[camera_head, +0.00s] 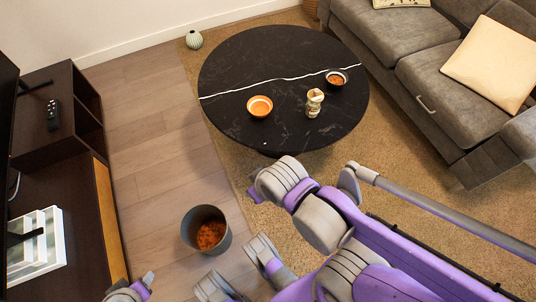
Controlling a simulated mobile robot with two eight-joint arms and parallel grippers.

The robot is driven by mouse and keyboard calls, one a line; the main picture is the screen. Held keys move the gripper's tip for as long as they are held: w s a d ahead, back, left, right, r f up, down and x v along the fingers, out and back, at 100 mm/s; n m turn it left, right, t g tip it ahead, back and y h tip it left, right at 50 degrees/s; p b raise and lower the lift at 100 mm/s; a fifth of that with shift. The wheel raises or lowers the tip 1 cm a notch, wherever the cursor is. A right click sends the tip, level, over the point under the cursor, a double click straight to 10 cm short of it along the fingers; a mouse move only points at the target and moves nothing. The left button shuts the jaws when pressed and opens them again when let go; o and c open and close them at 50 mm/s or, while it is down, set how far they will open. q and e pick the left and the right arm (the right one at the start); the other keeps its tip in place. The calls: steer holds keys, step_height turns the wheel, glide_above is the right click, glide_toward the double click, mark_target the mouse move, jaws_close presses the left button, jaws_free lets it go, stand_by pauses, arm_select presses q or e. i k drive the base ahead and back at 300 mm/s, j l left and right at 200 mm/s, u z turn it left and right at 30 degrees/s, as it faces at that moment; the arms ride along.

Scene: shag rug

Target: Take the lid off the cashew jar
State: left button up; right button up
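A small cream jar (314,103) stands on the round black table (225,75), right of the table's middle. It looks upright with a pale top; it is too small to read a label or see the lid's seam. My purple and grey arms fill the lower middle and right, below the table, and no part of them touches the jar. A grey end part at the bottom left edge may belong to my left arm. My fingertips cannot be picked out clearly on either arm, so their opening does not show.
An orange bowl (260,106) sits left of the jar; a dark bowl (336,78) with orange contents sits behind it, to the right. A grey bin (190,232) stands on the wooden floor. A grey sofa (410,60) borders the table's right. A dark cabinet (55,150) stands left.

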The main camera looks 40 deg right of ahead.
mark_target(315, 95)
steer(key=z, duration=1.9)
steer(key=i+l+z, duration=0.35)
steer(key=i, duration=0.15)
steer(key=i+z, duration=0.4)
steer(key=i, duration=0.1)
